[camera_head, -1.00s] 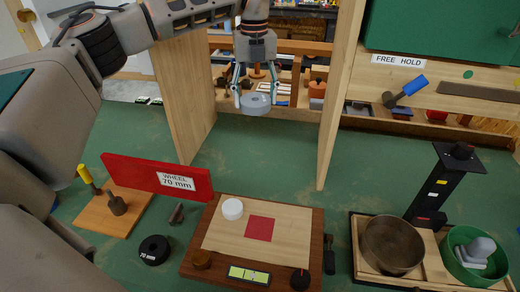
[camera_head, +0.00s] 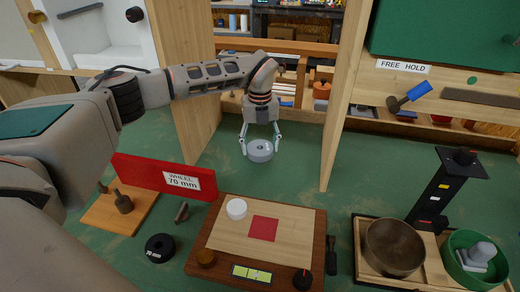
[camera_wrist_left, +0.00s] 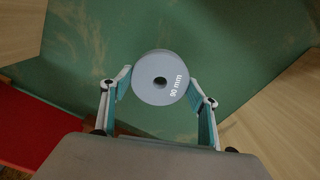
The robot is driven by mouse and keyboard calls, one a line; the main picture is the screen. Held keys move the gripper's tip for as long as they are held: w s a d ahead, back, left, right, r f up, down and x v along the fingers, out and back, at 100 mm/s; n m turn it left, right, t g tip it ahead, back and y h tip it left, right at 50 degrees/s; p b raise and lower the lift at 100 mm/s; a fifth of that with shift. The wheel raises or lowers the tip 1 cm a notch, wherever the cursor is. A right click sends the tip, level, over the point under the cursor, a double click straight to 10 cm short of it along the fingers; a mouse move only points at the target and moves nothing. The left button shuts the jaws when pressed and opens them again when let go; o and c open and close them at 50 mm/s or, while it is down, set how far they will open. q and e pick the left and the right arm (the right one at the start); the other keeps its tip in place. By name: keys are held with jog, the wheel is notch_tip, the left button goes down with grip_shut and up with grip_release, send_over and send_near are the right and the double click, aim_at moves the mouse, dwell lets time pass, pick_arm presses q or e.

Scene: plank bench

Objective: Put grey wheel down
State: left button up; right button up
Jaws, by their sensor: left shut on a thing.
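The grey wheel (camera_head: 260,151) is a thick disc with a hole in its middle. In the left wrist view the grey wheel (camera_wrist_left: 160,78) is marked "90 mm". My left gripper (camera_head: 260,146) is shut on it, one finger on each side; the left gripper's fingers (camera_wrist_left: 160,88) also show in the wrist view. The wheel is low over the green bench top (camera_head: 290,175), between two upright wooden panels. I cannot tell whether it touches the bench. My right gripper is not in view.
Wooden panels (camera_head: 338,110) stand on both sides of the wheel. A red board (camera_head: 140,172) reads "WHEEL 70 mm", with a black wheel (camera_head: 160,248) before it. A wooden board with a red square (camera_head: 264,229) lies in front. A brown bowl (camera_head: 394,246) is at right.

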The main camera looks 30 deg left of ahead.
pick_arm(q)
notch_tip(320, 180, down, 2)
jog(key=shift+f, duration=0.15)
jog(key=o, duration=1.2)
